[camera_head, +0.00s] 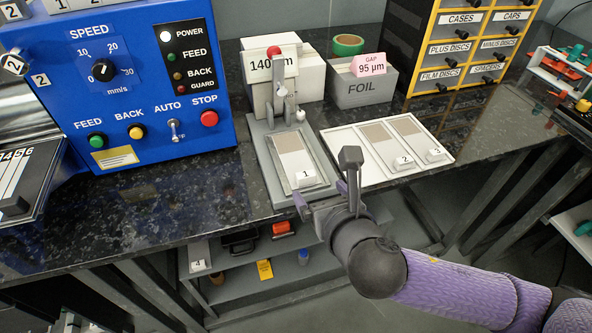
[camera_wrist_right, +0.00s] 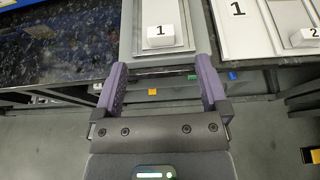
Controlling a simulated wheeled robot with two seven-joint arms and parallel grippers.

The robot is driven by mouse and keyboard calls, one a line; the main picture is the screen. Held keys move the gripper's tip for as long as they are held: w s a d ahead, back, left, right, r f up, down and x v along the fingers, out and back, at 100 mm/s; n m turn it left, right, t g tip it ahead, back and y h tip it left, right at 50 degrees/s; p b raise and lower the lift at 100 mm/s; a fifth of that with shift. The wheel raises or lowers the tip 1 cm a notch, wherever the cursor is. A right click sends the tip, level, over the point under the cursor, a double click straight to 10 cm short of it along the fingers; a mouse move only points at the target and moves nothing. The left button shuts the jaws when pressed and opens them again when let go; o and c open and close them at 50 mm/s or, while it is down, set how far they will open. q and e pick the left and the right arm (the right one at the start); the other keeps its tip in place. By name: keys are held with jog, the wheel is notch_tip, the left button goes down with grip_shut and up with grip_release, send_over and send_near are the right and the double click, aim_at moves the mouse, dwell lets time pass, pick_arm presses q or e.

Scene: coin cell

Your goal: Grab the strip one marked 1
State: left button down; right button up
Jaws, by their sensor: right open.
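The strip marked 1 (camera_head: 293,153) is a flat grey-beige strip with a white end block (camera_head: 305,178) bearing a 1. It lies on the grey bed of a small lever device (camera_head: 262,165), its block toward the front edge of the counter. My right gripper (camera_head: 325,183) is open and empty just in front of the block, not closed on it. In the right wrist view the open fingers (camera_wrist_right: 161,68) are spread on either side below the block (camera_wrist_right: 161,37), with a gap between. My left gripper is not in view.
A white tray (camera_head: 348,143) to the right holds strips 2 (camera_head: 382,138) and 3 (camera_head: 412,132); its slot marked 1 (camera_wrist_right: 236,8) is empty. The device's lever (camera_head: 280,90) rises behind the strip. A blue control box (camera_head: 145,85) stands left; dark counter between is clear.

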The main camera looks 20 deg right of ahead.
aim_at(307, 177)
jog(key=b+x, duration=0.2)
jog(key=x, duration=0.2)
jog(key=f+b+x, duration=0.1)
jog(key=b+x, duration=0.1)
jog(key=x, duration=0.2)
jog(key=shift+s, duration=0.15)
jog(key=shift+r, duration=0.2)
jog(key=shift+c, duration=1.2)
jog(key=c, duration=0.9)
grip_shut()
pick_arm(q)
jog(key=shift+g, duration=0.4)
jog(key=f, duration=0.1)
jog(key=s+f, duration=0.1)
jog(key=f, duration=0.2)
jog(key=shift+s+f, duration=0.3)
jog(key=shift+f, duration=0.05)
